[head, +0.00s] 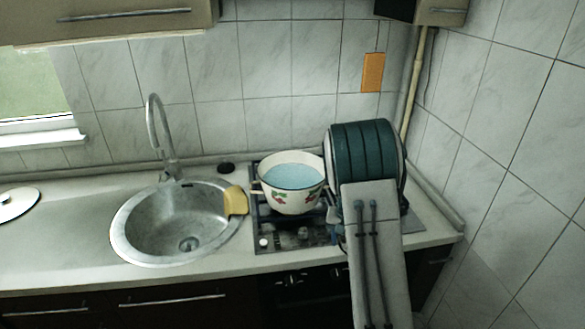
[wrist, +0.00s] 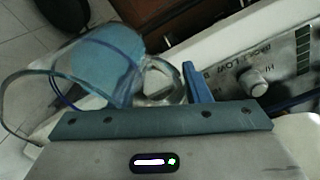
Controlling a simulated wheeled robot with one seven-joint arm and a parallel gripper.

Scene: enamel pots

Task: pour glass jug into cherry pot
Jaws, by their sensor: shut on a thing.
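The cherry pot (head: 291,198) is white enamel with a dark rim and red cherries, upright on the hob. Light blue liquid (head: 293,176) shows inside it. The clear glass jug (wrist: 40,88) is at the left of the wrist view, with a light blue surface showing through it. My gripper (wrist: 165,92) is shut on the jug; one blue finger shows beside the glass. In the head view my arm, just right of the pot, hides the gripper and jug. I cannot tell the jug's exact tilt or whether liquid is flowing.
The round steel sink (head: 150,225) with its tall tap (head: 152,125) lies left of the hob (head: 290,238). A yellow sponge (head: 235,201) sits on the sink's right rim. A white lid (head: 16,204) lies far left. The tiled wall (head: 510,130) stands close on the right.

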